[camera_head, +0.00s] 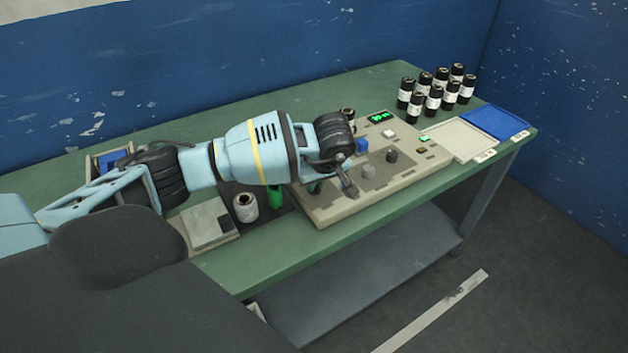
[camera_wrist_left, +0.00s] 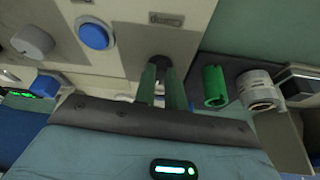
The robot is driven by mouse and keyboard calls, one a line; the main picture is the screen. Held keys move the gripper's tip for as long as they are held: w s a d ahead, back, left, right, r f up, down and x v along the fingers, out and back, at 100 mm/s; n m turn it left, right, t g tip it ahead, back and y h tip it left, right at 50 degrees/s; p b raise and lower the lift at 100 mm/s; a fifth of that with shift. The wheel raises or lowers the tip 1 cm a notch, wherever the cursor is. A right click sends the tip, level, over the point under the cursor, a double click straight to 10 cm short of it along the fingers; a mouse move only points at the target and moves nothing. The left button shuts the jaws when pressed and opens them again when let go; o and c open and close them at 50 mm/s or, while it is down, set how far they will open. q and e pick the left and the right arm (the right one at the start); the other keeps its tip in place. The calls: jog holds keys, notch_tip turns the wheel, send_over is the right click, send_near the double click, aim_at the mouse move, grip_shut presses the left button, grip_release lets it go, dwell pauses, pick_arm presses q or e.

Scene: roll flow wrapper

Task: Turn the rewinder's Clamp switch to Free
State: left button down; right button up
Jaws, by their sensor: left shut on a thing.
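The rewinder's control panel (camera_head: 330,212) lies on the green bench. In the left wrist view, an upside-down "Clamp" label (camera_wrist_left: 166,19) is on its pale face, and the dark Clamp switch (camera_wrist_left: 159,63) stands beside it. My left gripper (camera_wrist_left: 162,78) is shut on this switch, with its two green fingers on either side of the knob. In the head view my left gripper (camera_head: 315,187) is mostly covered by its own arm, and the switch is hidden. The switch's pointing direction cannot be read. My right gripper is not in view.
A blue round button (camera_wrist_left: 95,35) and a grey knob (camera_wrist_left: 33,42) are near the fingers. Several black rolls (camera_head: 433,98) and beige and blue trays (camera_head: 497,121) are at the right.

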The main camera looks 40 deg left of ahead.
pick_arm(q)
jog(key=n, duration=0.1)
jog(key=n+g, duration=0.1)
jog(key=n, duration=0.2)
jog(key=shift+w+d+r+n+g+y+p, duration=0.1)
jog(key=shift+w+n+g+y+p, duration=0.2)
jog(key=shift+g, duration=0.1)
jog(key=shift+w+n+g, duration=0.1)
jog(key=shift+n+g, duration=0.5)
jog(key=shift+n, duration=0.8)
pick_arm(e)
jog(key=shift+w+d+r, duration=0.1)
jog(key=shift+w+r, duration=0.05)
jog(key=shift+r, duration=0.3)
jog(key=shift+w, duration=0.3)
pick_arm(q)
jog(key=c, duration=1.5)
grip_release()
jog(key=shift+o, duration=0.2)
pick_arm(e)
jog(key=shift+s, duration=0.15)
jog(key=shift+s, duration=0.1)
